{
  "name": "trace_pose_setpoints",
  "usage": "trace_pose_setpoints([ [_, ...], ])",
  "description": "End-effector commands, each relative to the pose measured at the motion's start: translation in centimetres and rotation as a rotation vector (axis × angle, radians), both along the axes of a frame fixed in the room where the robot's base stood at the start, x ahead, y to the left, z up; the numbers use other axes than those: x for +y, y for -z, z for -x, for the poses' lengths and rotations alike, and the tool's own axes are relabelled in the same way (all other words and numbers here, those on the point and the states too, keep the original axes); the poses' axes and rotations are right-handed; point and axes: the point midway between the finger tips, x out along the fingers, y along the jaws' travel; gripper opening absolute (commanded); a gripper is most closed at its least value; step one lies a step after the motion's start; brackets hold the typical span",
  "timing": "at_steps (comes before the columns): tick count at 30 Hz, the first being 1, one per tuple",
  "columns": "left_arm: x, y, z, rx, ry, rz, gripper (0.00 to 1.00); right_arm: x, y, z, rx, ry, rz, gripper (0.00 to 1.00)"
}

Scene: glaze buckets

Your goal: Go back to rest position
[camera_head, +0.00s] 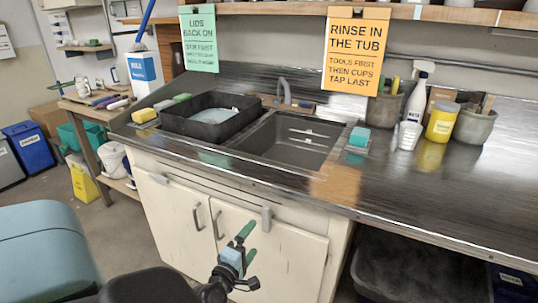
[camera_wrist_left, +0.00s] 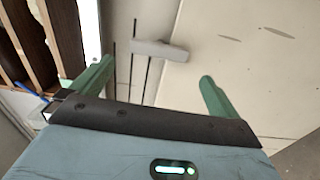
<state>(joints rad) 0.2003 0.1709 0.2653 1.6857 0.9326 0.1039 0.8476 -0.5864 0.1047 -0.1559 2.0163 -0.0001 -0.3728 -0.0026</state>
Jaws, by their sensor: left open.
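My left gripper (camera_head: 247,242) is in front of the white cabinet doors (camera_head: 285,250), below the counter's front edge. In the left wrist view my left gripper (camera_wrist_left: 156,71) shows two green fingers spread apart with nothing between them. A grey cabinet handle (camera_wrist_left: 160,50) shows beyond the fingers, apart from them. My right gripper is not in view.
The metal counter (camera_head: 460,190) holds a sink (camera_head: 290,145), a black tub (camera_head: 205,122), a spray bottle (camera_head: 414,110), a yellow jar (camera_head: 441,122) and a grey pot (camera_head: 474,126).

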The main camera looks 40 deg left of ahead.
Motion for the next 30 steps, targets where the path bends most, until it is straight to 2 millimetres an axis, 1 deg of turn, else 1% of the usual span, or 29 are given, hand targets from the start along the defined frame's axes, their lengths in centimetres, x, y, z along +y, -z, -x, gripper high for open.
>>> trace_pose_setpoints([
  [7, 0.0, 0.0, 0.0, 0.001, 0.001, -0.001, 1.0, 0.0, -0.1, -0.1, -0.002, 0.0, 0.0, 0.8],
  [9, -0.4, 0.2, 0.2, 0.016, 0.011, -0.017, 1.0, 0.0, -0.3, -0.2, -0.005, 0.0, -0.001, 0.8],
  [11, -1.3, 0.6, 0.8, 0.051, 0.033, -0.056, 1.0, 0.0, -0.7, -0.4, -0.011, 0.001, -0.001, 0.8],
  [14, -4.2, 1.9, 2.8, 0.158, 0.114, -0.191, 1.0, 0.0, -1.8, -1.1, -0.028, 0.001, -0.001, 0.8],
  [17, -8.4, 3.6, 6.2, 0.304, 0.245, -0.396, 1.0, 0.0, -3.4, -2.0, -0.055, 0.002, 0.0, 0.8],
  [18, -10.2, 4.3, 7.9, 0.362, 0.306, -0.488, 1.0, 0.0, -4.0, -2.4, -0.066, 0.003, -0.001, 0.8],
  [20, -12.7, 5.2, 10.6, 0.441, 0.398, -0.624, 1.0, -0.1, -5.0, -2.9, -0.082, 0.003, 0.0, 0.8],
  [21, -14.4, 5.6, 12.5, 0.487, 0.462, -0.713, 1.0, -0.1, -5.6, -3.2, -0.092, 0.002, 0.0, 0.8],
  [23, -16.7, 6.2, 15.4, 0.549, 0.557, -0.844, 1.0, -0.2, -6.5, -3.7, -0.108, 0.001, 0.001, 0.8],
  [24, -18.1, 6.5, 17.4, 0.584, 0.621, -0.929, 1.0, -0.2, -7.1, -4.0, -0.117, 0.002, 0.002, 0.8],
  [26, -19.9, 6.7, 20.2, 0.627, 0.71, -1.052, 1.0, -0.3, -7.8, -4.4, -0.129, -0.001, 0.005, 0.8],
  [27, -21.0, 6.8, 22.0, 0.649, 0.765, -1.126, 1.0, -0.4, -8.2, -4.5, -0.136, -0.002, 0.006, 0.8],
  [30, -23.1, 6.8, 25.6, 0.686, 0.878, -1.281, 1.0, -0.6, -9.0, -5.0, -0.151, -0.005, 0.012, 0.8],
])
